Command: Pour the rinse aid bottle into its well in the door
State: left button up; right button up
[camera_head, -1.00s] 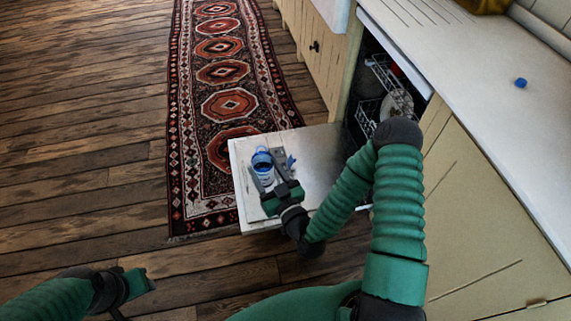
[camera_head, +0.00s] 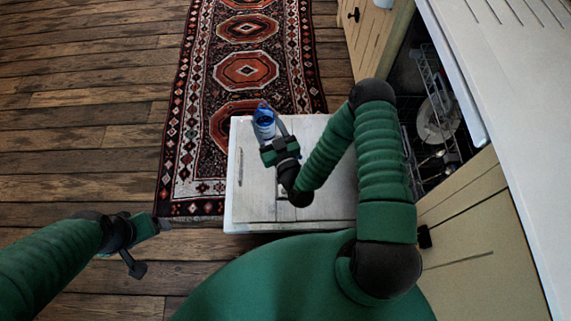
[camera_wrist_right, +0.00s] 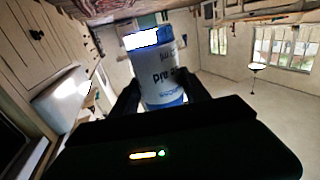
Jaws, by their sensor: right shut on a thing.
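The blue and white rinse aid bottle (camera_head: 264,122) is held over the far left part of the lowered dishwasher door (camera_head: 325,205). My right gripper (camera_head: 270,137) is shut on it. A dark-framed fitting, likely the well (camera_head: 287,188), is mostly hidden under my right wrist. I cannot see any liquid. My left gripper (camera_head: 151,247) is open and empty over the floor, left of the door.
The dishwasher opening (camera_head: 425,110) with racks and dishes is right of the door. A white counter (camera_head: 510,90) runs along the right side above cream cabinets (camera_head: 470,240). A patterned rug (camera_head: 245,70) lies beyond the door. The wooden floor (camera_head: 80,120) at left is clear.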

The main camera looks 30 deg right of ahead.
jog(key=w+f+b, duration=0.2)
jog(key=f+b, duration=0.7)
jog(key=f, duration=0.8)
jog(key=w+f+h+b, duration=0.1)
jog(key=f+b, duration=0.8)
jog(key=f, duration=0.9)
jog(key=shift+w+d+f+m, duration=0.2)
jog(key=shift+w+d+m, duration=0.15)
jog(key=shift+w, duration=0.35)
jog(key=shift+r, duration=0.1)
